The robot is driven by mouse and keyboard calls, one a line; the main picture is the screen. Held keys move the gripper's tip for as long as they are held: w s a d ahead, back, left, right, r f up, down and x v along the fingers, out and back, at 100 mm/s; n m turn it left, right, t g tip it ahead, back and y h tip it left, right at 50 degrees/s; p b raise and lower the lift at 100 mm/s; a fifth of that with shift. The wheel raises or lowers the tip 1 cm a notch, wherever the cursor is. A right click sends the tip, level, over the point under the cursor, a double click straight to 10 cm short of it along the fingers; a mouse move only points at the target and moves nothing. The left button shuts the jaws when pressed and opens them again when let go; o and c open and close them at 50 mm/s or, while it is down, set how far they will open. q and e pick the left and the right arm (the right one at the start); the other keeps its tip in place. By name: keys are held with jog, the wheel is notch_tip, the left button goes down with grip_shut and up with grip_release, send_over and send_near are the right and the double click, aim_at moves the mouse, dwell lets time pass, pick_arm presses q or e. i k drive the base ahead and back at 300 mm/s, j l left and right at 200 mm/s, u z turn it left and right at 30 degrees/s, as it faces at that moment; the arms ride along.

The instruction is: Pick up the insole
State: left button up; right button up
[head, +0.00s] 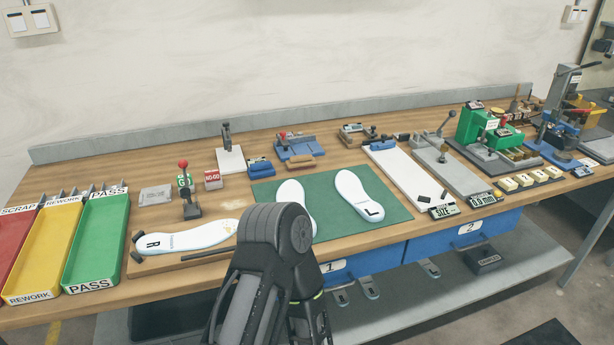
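Three white insoles show in the head view. One insole (205,234), marked R, lies lengthwise on a wooden board (170,264) at the front left of the bench. A second insole (291,193) lies on the green mat (325,220), its near end partly hidden behind my dark arm. A third insole (357,194), marked L, lies on the same mat to the right, fully visible. One of my arms rises from the bottom middle, its rounded joint in front of the mat's near left part. No fingertips of either gripper can be seen.
Red, yellow and green trays (95,240) stand at the left. A small red-knobbed clamp (190,190) stands behind the R insole. Measuring fixtures (440,155), a green press (478,125) and a blue press (558,130) fill the right. Blue drawers (460,240) hang under the front edge.

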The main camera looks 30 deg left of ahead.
aim_at(349, 187)
jog(key=i+l+u, duration=0.2)
jog(key=l, duration=0.15)
jog(key=i+l+u, duration=0.25)
jog(key=l+u, duration=0.2)
jog(key=l, duration=0.3)
jog(key=i+l+u, duration=0.2)
jog(key=l, duration=0.25)
jog(key=l+u, duration=0.2)
jog(key=l, duration=0.2)
jog(key=i, duration=0.05)
